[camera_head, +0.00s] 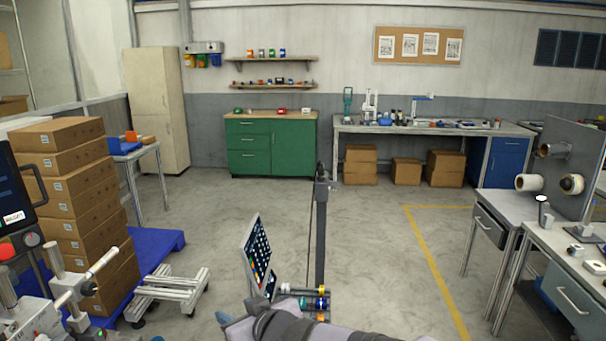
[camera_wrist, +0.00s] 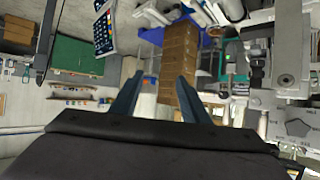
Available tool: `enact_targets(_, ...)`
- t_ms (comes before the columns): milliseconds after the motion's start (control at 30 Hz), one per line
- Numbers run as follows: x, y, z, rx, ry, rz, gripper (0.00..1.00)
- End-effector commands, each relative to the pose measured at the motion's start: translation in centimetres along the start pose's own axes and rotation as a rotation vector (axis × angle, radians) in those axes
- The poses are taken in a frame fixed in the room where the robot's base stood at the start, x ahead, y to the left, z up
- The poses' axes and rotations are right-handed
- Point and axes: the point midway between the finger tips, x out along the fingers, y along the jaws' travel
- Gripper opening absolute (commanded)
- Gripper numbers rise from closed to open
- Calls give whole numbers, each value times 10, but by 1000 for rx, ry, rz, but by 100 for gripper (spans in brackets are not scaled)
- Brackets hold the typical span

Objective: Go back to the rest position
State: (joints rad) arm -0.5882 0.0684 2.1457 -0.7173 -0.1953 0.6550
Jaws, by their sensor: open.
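My gripper (camera_wrist: 162,80) shows in the wrist view with its two dark fingers apart and nothing between them. Beyond the fingers is the room, seen upside down, with no object close to the fingertips. In the head view a grey and black part of my arm crosses the bottom centre; the fingers cannot be made out there. Small reels in white, green and blue (camera_head: 320,302) sit on a rack just above the arm. White reels (camera_head: 529,182) are mounted on an upright grey plate (camera_head: 585,165) at the right.
A tilted panel with coloured marks (camera_head: 258,252) and a dark post (camera_head: 320,235) stand near the arm. Stacked cartons (camera_head: 75,190) on a blue pallet (camera_head: 160,242) are at the left. A green cabinet (camera_head: 270,147) and a workbench (camera_head: 425,128) line the back. Middle floor is clear.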

Motion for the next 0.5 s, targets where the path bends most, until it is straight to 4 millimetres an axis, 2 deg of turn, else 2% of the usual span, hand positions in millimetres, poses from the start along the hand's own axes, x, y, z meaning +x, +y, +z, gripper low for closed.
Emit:
enact_targets(33, -6, 30, 21, 26, -51, 71, 42)
enact_targets(100, -18, 65, 51, 60, -131, 162, 42)
enact_targets(233, -51, 118, 114, 137, -298, 306, 42)
enact_targets(300, -74, 139, 152, 189, -399, 369, 42)
enact_targets(400, -112, 157, 206, 273, -551, 435, 42)
enact_targets(500, -151, 158, 255, 367, -699, 468, 42)
